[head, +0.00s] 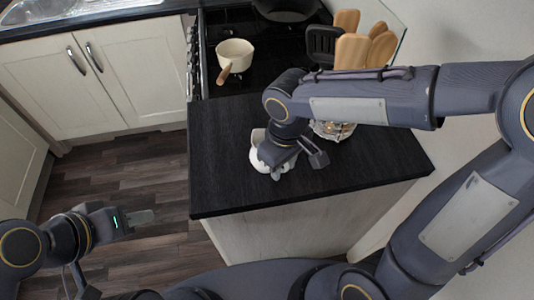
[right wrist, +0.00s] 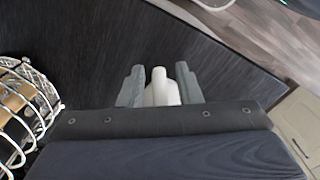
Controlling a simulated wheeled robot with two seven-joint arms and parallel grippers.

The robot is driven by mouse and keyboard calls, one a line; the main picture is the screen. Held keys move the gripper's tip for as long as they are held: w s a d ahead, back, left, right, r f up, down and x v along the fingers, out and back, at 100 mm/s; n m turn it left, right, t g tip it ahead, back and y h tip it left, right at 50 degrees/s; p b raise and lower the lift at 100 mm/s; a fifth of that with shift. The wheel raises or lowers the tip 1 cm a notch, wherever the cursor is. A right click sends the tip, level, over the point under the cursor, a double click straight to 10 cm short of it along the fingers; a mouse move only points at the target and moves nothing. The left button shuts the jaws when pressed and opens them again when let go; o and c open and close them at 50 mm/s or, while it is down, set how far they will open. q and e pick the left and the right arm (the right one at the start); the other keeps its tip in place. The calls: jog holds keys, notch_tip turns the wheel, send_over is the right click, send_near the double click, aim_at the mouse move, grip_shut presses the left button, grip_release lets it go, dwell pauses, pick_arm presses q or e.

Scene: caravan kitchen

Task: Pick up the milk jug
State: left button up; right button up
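The white milk jug (head: 257,156) stands on the black countertop in the head view, partly hidden under my right gripper (head: 276,172). In the right wrist view, a narrow white part of the jug (right wrist: 161,90) shows between the two grey fingers of my right gripger (right wrist: 160,85). The fingers flank this part closely, but I cannot tell whether they press on it. My left gripper (head: 142,217) is low at the left, over the floor and well away from the jug. Its fingers overlap, so its opening is unclear.
A wire basket (right wrist: 24,105) stands on the countertop (head: 225,190) beside my right gripper. Behind are a cream saucepan (head: 235,52) on the hob and wooden utensils (head: 352,50). The front left of the countertop is clear.

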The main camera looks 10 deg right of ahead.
grip_shut()
jog(key=shift+r, duration=0.15)
jog(key=shift+w+r, duration=0.1)
jog(key=shift+r, duration=0.9)
jog(key=s+a+r, duration=0.9)
jog(key=a+r, duration=0.1)
jog(key=shift+s+a+r+b, duration=0.15)
jog(key=shift+s+r+b, duration=0.05)
jog(key=shift+r+b, duration=0.2)
dwell(2.1)
